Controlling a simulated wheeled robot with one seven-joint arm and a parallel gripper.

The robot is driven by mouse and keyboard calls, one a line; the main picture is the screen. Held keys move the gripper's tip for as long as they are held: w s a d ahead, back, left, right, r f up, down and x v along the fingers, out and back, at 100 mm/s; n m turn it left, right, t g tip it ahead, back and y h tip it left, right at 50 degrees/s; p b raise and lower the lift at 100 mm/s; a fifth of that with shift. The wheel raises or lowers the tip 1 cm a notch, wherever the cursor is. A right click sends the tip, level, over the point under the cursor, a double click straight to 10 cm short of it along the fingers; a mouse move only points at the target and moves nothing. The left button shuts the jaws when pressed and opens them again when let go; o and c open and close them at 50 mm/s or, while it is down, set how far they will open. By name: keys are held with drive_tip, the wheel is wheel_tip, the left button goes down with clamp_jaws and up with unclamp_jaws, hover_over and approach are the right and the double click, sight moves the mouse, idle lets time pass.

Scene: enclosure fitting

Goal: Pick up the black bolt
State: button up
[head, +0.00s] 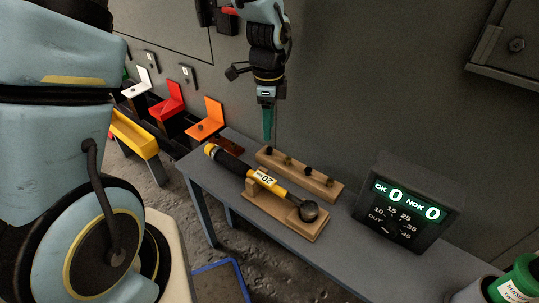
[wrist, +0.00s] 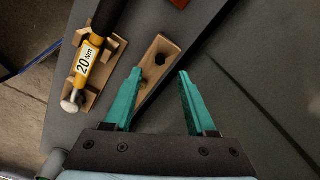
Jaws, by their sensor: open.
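A wooden block (head: 322,191) on the bench holds a row of several bolts. A black bolt (head: 309,170) stands right of the block's middle. Another dark bolt (head: 268,150) stands at the block's left end and shows in the wrist view (wrist: 160,59); a brass-toned one (head: 289,159) is between them. The small size makes exact colours hard to tell. My gripper (head: 267,139) hangs above the left end of the block, pointing down. In the wrist view its green fingers (wrist: 161,74) are spread and empty. The left finger and gripper body hide the block's near part there.
A yellow and black torque wrench (head: 235,165) lies in a wooden cradle (head: 287,224) beside the block. A dark counter display (head: 407,208) stands to the right on the grey bench (head: 345,252). Coloured bins are at left; the wall is close behind.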

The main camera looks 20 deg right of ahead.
sight(269, 149)
drive_tip(key=shift+d+f+b, duration=0.1)
drive_tip(key=shift+f+b, duration=0.6)
drive_tip(key=shift+f, duration=2.9)
drive_tip(key=shift+c, duration=0.3)
clamp_jaws()
